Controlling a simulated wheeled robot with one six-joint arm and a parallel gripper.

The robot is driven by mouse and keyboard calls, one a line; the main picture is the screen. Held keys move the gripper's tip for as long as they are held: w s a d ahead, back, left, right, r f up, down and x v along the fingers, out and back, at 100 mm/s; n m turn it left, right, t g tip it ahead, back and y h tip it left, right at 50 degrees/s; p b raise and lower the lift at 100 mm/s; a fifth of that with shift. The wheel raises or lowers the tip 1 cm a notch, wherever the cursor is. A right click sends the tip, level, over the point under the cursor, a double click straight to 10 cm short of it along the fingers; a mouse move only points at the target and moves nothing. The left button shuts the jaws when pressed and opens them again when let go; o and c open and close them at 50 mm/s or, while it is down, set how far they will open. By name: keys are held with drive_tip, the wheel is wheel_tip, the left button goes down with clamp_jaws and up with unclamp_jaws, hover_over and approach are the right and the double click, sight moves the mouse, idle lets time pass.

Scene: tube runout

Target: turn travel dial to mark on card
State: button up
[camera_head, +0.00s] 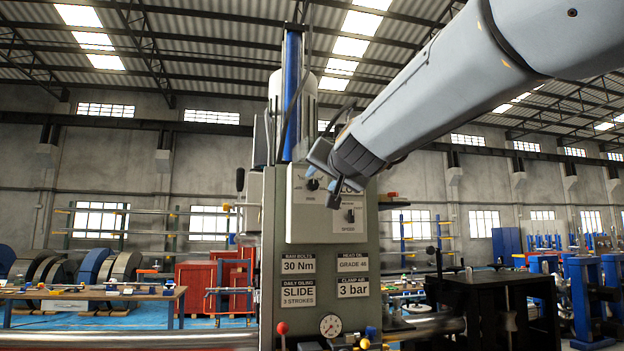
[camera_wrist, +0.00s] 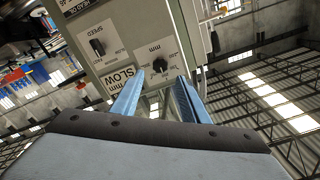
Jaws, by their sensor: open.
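The travel dial is a dark round knob marked mm on a pale panel. It shows in the head view (camera_head: 312,184) and in the wrist view (camera_wrist: 160,65). Its scale is too small to read. My gripper (camera_head: 323,178) is in front of the panel, its fingers around the dial's level. In the wrist view my open gripper (camera_wrist: 160,77) has one blue finger on each side of the dial's line, with nothing held. I cannot tell whether the fingertips touch the panel.
A second knob, marked SPEED (camera_head: 350,215), sits lower right on the panel. Plates such as 30 Nm (camera_head: 298,264) and 3 bar (camera_head: 353,289) are below. A red-knobbed lever (camera_head: 283,328) and a gauge (camera_head: 330,325) stand at the cabinet's foot.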

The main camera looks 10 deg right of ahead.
sight(314, 184)
drive_tip(key=shift+w+r, duration=0.1)
drive_tip(key=shift+w, duration=3.8)
drive_tip(key=shift+w, duration=0.2)
drive_tip(key=c, duration=0.8)
